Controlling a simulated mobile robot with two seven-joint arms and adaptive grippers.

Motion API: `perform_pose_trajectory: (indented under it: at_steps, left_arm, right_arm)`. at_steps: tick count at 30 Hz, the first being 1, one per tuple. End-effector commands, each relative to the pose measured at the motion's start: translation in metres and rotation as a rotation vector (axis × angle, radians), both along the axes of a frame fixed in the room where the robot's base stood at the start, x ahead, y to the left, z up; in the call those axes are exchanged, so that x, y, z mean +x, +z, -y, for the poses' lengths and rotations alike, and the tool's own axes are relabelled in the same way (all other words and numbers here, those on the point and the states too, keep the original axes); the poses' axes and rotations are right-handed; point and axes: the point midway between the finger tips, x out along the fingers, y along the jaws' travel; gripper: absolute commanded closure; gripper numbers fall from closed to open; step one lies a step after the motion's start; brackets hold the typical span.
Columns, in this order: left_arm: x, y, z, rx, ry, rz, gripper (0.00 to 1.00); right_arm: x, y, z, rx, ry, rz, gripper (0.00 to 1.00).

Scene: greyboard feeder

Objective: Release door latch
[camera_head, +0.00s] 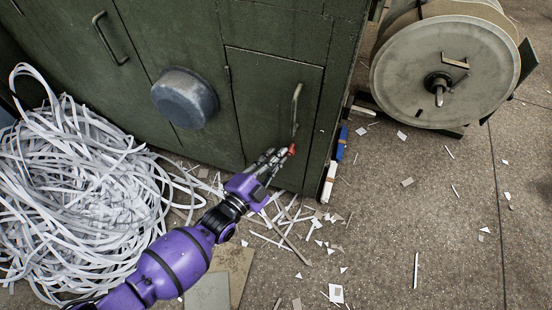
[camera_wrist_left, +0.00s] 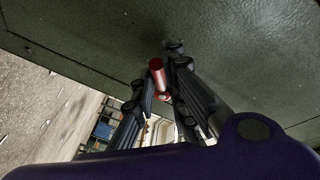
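The door latch (camera_head: 292,149) is a small red piece low on the right-hand door of the green cabinet, just below a vertical bar handle (camera_head: 296,108). My left gripper (camera_head: 285,154) reaches up to it from the lower left. In the left wrist view, the red cylindrical latch (camera_wrist_left: 157,76) sits between the two dark fingertips (camera_wrist_left: 161,84), which are close together on both sides of it. The gripper looks shut on it, though contact is partly hidden. The small door (camera_head: 268,95) lies flush with the cabinet front. My right gripper is not in view.
A round grey housing (camera_head: 184,98) sticks out from the cabinet front. A heap of white paper strips (camera_head: 85,195) lies at the left. A large reel (camera_head: 440,75) stands at the right. Paper scraps litter the otherwise open floor (camera_head: 430,230).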

Motion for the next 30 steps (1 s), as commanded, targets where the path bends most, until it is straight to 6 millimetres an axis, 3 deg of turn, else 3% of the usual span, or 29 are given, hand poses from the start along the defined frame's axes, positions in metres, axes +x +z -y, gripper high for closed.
perform_pose_trajectory:
  at_steps: [14, 23, 30]
  left_arm:
    - [-0.002, 0.002, 0.000, 0.071, -0.002, 0.012, 1.00]
    - [-0.002, 0.011, -0.002, 0.273, -0.003, 0.064, 1.00]
    - [-0.002, 0.015, -0.003, 0.445, -0.004, 0.109, 1.00]
  right_arm:
    - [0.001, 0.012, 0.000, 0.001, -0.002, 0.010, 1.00]
    - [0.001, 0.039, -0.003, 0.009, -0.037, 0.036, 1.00]
    - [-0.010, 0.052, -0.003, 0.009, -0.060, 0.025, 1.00]
